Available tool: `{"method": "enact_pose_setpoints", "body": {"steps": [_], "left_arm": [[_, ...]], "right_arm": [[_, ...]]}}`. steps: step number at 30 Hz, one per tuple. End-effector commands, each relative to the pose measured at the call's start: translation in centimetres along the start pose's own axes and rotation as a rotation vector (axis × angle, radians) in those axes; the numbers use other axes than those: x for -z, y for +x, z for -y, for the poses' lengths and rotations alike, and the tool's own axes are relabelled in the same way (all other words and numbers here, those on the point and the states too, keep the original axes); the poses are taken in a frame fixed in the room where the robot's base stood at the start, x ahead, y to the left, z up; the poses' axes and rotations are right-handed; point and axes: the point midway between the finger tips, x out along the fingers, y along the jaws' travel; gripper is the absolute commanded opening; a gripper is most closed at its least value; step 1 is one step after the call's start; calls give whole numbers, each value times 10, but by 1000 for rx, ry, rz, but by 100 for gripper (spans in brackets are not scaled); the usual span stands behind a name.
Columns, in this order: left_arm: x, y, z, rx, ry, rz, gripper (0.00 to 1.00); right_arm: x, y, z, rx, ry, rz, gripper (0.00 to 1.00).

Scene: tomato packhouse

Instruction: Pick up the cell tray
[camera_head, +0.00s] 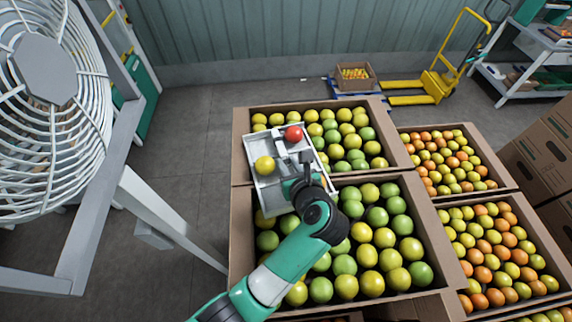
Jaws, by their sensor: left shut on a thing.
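The cell tray (262,193) is a light grey tray with raised walls and dividers, seen left of centre. It holds a red tomato (293,134) in a far cell and a yellow tomato (264,165) in a left cell. My left gripper (303,168) is shut on the tray, at its right side; the fingertips are mostly hidden by the wrist. The tray overlaps the two left boxes of tomatoes in the view; its height above them is hard to tell. My right gripper does not show.
A far box (242,137) and a near box (240,232) hold green and yellow tomatoes. Boxes with orange tomatoes (513,190) stand at right. A large white fan (45,70) fills the left. A yellow pallet jack (436,86) stands at the back.

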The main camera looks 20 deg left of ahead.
Motion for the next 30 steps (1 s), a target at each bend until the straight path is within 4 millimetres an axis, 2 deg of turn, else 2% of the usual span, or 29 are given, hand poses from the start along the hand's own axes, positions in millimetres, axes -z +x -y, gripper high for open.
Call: {"method": "enact_pose_setpoints", "body": {"steps": [11,20,26,30], "left_arm": [[-1,-1,0,0,-1,1,0],[-22,-12,1,2,-5,3,0],[-38,-36,-9,2,-5,4,0],[-53,-66,-21,5,-8,5,0]], "right_arm": [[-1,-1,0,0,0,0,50],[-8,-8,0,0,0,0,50],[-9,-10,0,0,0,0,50],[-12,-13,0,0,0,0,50]]}}
